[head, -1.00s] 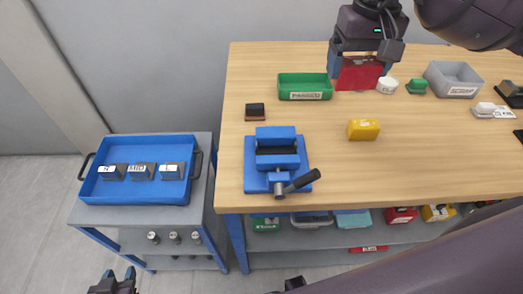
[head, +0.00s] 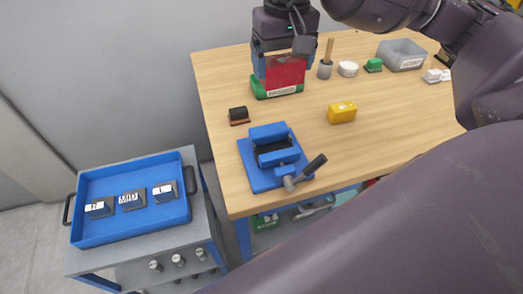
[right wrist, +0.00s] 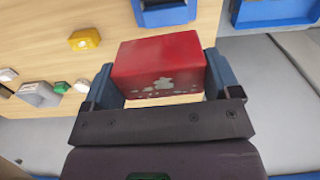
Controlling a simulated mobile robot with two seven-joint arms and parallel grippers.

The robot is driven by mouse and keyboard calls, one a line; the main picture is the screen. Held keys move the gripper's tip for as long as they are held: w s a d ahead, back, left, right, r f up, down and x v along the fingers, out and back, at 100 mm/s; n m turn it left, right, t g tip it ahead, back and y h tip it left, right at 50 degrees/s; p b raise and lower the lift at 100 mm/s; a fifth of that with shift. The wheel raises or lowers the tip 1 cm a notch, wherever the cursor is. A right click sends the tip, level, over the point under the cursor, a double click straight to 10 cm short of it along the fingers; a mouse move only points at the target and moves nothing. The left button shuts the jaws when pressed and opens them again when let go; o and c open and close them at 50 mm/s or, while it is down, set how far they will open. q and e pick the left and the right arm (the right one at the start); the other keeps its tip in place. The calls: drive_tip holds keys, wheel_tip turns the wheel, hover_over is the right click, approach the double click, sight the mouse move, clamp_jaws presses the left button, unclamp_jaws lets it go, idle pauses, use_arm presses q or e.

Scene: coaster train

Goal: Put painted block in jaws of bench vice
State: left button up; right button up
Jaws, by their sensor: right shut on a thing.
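The painted block is a red block (head: 285,75) with worn pale patches on one face. My right gripper (head: 284,68) is shut on it, above the back left of the bench. In the right wrist view the red block (right wrist: 160,68) sits between the two blue fingers. The blue bench vice (head: 257,178) stands at the bench's front left corner, nearer than the block and apart from it. Its jaws show a dark gap with nothing in it, and its handle points right. The vice is cut off at the top of the right wrist view (right wrist: 165,13). My left gripper is out of view.
A yellow block (head: 342,113) and a small dark block on a brown base (head: 238,116) flank the vice. A blue tray (head: 134,226) with three labelled blocks stands on a lower cart at left. A grey bin (head: 401,57) is farther right.

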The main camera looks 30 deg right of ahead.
drive_tip(key=shift+w+a, duration=0.1)
drive_tip(key=shift+a, duration=0.25)
drive_tip(key=shift+f, duration=0.2)
approach(274, 149)
drive_tip(key=shift+f+m, duration=0.3)
drive_tip(key=shift+f, duration=2.35)
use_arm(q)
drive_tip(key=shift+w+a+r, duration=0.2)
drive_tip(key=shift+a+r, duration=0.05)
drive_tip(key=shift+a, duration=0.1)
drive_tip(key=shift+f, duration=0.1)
